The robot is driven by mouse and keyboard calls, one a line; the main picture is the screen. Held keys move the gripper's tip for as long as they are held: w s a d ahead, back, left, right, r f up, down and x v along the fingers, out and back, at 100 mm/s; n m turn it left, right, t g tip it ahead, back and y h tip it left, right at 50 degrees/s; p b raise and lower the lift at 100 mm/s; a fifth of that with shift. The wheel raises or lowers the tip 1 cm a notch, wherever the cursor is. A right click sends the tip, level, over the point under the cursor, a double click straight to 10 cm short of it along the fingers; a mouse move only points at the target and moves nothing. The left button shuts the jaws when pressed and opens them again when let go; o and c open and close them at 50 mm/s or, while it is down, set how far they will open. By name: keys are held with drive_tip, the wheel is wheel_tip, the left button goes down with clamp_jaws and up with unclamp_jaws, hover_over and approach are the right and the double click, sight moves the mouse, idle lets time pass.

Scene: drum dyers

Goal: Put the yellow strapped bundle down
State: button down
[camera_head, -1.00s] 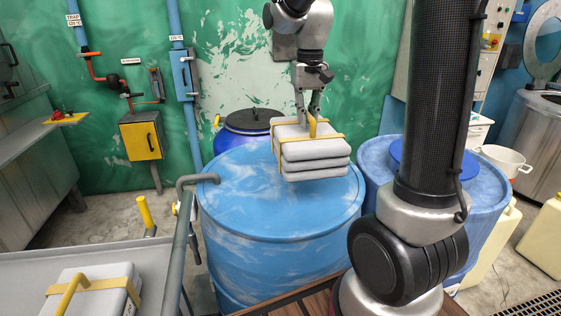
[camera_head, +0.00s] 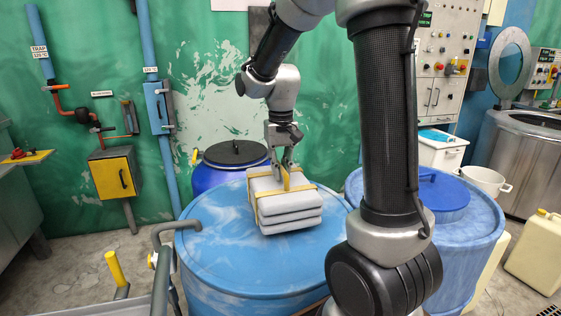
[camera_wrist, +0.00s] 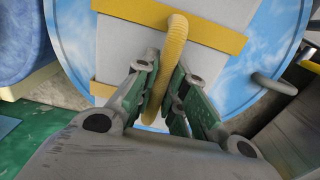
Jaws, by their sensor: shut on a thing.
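The yellow strapped bundle (camera_head: 290,213) is a stack of grey slabs with yellow straps and a yellow handle. It is level, over the lid of the large blue drum (camera_head: 210,255); I cannot tell whether its underside touches the lid. My gripper (camera_head: 285,170) points down from above, shut on the handle. The wrist view shows my gripper (camera_wrist: 168,95) with the yellow handle (camera_wrist: 176,45) between its fingers. The bundle's grey top (camera_wrist: 130,45) and yellow strap show beyond, with the blue lid (camera_wrist: 275,40) around them.
A darker blue drum with a black lid (camera_head: 235,152) stands behind. Another blue drum (camera_head: 465,235) stands to the right, with a white bucket (camera_head: 487,180) and a pale jerrycan (camera_head: 540,250). Grey railing pipes (camera_head: 165,265) stand at the left of the large drum. The lid's left side is bare.

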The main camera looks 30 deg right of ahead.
drive_tip(key=shift+f, duration=1.4)
drive_tip(key=c, duration=1.5)
unclamp_jaws()
